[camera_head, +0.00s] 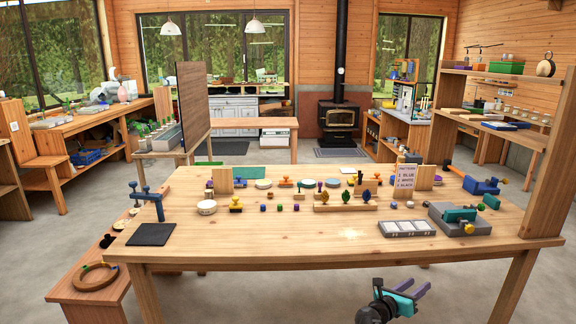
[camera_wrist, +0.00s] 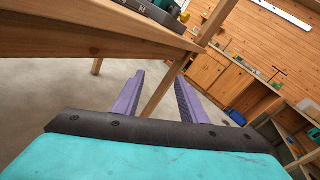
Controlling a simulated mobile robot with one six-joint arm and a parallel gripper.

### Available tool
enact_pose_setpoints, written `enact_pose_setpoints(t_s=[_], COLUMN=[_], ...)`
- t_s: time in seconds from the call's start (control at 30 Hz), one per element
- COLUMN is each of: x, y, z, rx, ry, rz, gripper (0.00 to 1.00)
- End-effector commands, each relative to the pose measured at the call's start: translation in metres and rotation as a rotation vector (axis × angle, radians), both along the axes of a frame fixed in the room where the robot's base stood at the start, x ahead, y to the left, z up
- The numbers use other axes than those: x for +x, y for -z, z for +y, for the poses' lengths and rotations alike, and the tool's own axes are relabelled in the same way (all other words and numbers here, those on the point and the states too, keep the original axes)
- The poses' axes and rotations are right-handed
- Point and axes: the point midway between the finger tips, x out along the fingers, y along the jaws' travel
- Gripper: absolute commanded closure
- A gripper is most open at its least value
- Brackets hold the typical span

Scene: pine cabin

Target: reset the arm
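My gripper (camera_head: 414,287) is at the bottom of the head view, in front of the wooden table's front edge and below its top. Its two purple fingers stand apart with nothing between them. In the wrist view, my gripper (camera_wrist: 160,95) shows both purple fingers spread wide, with a table leg and the floor seen beyond them. Part of my dark and teal wrist shows behind the fingers in the head view. The rest of my arm is out of view.
A low bench (camera_head: 90,286) with a wooden ring stands at left. Floor in front is clear.

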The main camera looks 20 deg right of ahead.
Motion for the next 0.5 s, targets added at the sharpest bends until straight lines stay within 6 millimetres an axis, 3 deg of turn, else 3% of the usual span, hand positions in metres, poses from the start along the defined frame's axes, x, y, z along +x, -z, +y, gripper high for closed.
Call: enact_pose_setpoints(t_s=[0.2, 0.5], x=[0.059, 0.105], y=[0.045, 0.116], z=[0.083, 0.207], rx=[-0.045, -0.146], ry=[-0.281, -0.684], rz=[0.208, 0.524], gripper=[0.61, 0.61])
